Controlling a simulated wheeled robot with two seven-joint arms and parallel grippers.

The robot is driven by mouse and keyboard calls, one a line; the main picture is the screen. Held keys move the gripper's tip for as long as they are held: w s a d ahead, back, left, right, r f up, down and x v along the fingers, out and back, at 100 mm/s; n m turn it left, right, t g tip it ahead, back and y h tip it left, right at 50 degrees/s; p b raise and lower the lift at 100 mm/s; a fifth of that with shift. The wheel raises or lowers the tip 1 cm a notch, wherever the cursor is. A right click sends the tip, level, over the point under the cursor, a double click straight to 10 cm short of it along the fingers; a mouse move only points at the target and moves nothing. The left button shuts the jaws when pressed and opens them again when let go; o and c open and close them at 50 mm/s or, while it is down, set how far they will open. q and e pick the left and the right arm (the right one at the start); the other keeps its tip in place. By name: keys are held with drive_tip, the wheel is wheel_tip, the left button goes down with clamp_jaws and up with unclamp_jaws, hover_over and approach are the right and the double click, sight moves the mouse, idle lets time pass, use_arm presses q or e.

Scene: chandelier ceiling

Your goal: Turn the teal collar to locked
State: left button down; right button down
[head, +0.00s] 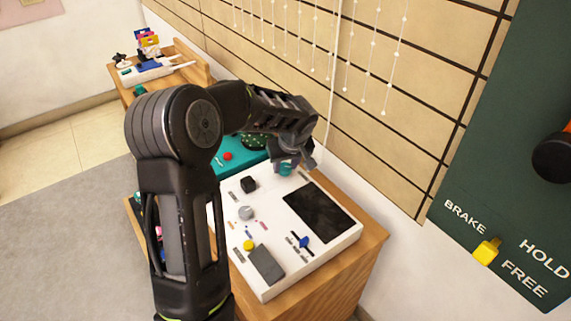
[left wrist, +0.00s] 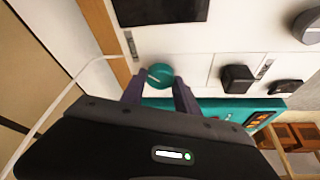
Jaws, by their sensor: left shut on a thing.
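The teal collar (head: 285,169) sits near the far edge of the white panel (head: 327,245). In the left wrist view the round teal collar (left wrist: 159,75) lies between the fingertips and shows a pale line on its top. My left gripper (head: 290,160) reaches down over it and is shut on it. In the left wrist view the two purple fingers of my left gripper (left wrist: 159,88) stand on either side of the collar. Any lock label by the collar is too small to read. My right gripper is not in view.
The panel also bears a black screen (head: 318,211), a grey knob (head: 246,213), a black knob (head: 248,184), a yellow button (head: 248,245) and a blue lever (head: 304,241). A teal mat (head: 232,165) lies beyond. The tiled wall (head: 380,110) stands close to the right.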

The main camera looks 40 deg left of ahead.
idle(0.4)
use_arm(q)
drive_tip(key=shift+s+m+t+h, duration=0.1)
drive_tip(key=shift+m+t+h, duration=0.2)
drive_tip(key=shift+m, duration=0.7)
drive_tip(key=shift+a+r+m+h+p, duration=0.1)
drive_tip(key=shift+m+h+p, duration=0.2)
drive_tip(key=shift+m, duration=0.5)
drive_tip(key=m+p, duration=0.2)
drive_tip(key=m+t+h+p, duration=0.1)
drive_tip(key=m+p, duration=0.1)
drive_tip(key=shift+s+a+r, duration=0.1)
drive_tip(key=shift+s+a, duration=0.05)
drive_tip(key=shift+m+h+p, duration=0.6)
drive_tip(key=shift+m+p, duration=0.3)
drive_tip(key=shift+m, duration=0.2)
drive_tip(key=shift+f, duration=0.2)
drive_tip(key=c, duration=0.9)
unclamp_jaws()
